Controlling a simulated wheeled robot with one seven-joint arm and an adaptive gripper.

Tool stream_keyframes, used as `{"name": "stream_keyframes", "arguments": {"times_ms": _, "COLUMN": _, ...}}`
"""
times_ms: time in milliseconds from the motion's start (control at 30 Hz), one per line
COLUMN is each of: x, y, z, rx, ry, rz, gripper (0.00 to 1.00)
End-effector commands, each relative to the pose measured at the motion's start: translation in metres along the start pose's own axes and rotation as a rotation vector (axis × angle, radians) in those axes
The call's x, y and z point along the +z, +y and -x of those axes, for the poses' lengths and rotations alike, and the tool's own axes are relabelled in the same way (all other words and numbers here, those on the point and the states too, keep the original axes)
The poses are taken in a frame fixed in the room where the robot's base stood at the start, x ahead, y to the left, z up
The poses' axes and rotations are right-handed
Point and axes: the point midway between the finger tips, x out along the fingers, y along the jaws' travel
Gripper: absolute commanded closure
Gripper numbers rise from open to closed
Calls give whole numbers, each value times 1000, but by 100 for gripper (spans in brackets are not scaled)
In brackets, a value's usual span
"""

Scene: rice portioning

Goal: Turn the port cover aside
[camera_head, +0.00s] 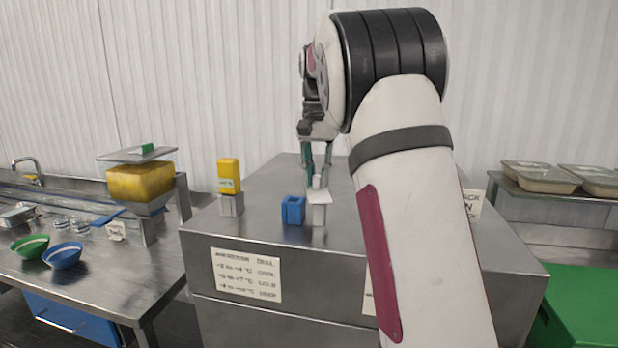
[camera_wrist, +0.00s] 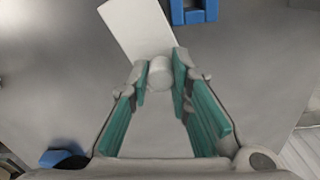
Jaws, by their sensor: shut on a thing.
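The port cover (camera_head: 319,196) is a flat white plate on top of a small grey post (camera_head: 319,215) on the steel cabinet (camera_head: 245,228). In the wrist view, the cover (camera_wrist: 134,24) extends away from my gripper toward the top left. A short white round knob (camera_wrist: 159,76) stands at its near end. My gripper (camera_head: 319,180) points down from above, with its teal-padded fingertips on either side of the knob. In the wrist view, my gripper (camera_wrist: 160,78) is shut on the knob. Whether a port lies under the plate is hidden.
A blue bracket (camera_head: 292,210) stands just left of the post. Farther left is a yellow block (camera_head: 229,177) on a grey stand. A hopper of yellow grain (camera_head: 140,183) and green (camera_head: 30,246) and blue bowls (camera_head: 62,256) occupy the left bench. Lidded trays (camera_head: 540,178) sit at right.

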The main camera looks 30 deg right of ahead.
Motion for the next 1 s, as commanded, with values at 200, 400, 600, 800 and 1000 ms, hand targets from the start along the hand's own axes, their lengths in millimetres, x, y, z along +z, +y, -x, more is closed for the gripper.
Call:
{"name": "stream_keyframes", "arguments": {"times_ms": 200, "x": -5, "y": 10, "z": 1, "rx": -3, "ry": 4, "rz": -194, "gripper": 100}}
{"name": "stream_keyframes", "arguments": {"times_ms": 400, "x": -6, "y": 19, "z": 1, "rx": -3, "ry": 4, "rz": -341, "gripper": 100}}
{"name": "stream_keyframes", "arguments": {"times_ms": 600, "x": -7, "y": 25, "z": 2, "rx": -4, "ry": 3, "rz": -444, "gripper": 100}}
{"name": "stream_keyframes", "arguments": {"times_ms": 800, "x": -7, "y": 28, "z": 2, "rx": -4, "ry": 3, "rz": -499, "gripper": 100}}
{"name": "stream_keyframes", "arguments": {"times_ms": 1000, "x": -7, "y": 30, "z": 2, "rx": -4, "ry": 3, "rz": -517, "gripper": 100}}
